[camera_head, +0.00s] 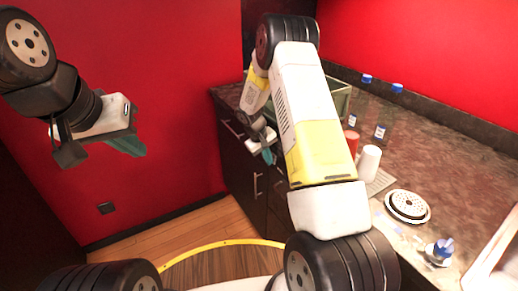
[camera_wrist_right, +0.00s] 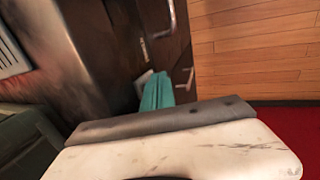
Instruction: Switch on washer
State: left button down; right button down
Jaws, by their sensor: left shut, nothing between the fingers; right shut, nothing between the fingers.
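I cannot make out a washer or its switch in either view. My left gripper (camera_head: 128,147), with teal fingers, hangs in the air at the left before the red wall, shut and empty. My right gripper (camera_head: 268,156) is by the front of the dark cabinet (camera_head: 238,160), below the counter edge and partly behind my own arm. It is shut and empty. Its teal fingers (camera_wrist_right: 157,92) also show in the right wrist view, in front of dark fronts with metal handles (camera_wrist_right: 166,22). Whether they touch the front I cannot tell.
The stone counter (camera_head: 452,140) holds a white cup (camera_head: 369,163), a red can (camera_head: 351,140), a round white perforated disc (camera_head: 407,205) and several blue-capped bottles (camera_head: 380,132). A greenish box (camera_head: 341,98) stands at the back. Wooden floor (camera_head: 195,215) lies free before the cabinet.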

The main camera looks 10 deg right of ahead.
jog(key=shift+d+f+h, duration=0.15)
jog(key=shift+h, duration=0.15)
jog(key=shift+r, duration=0.85)
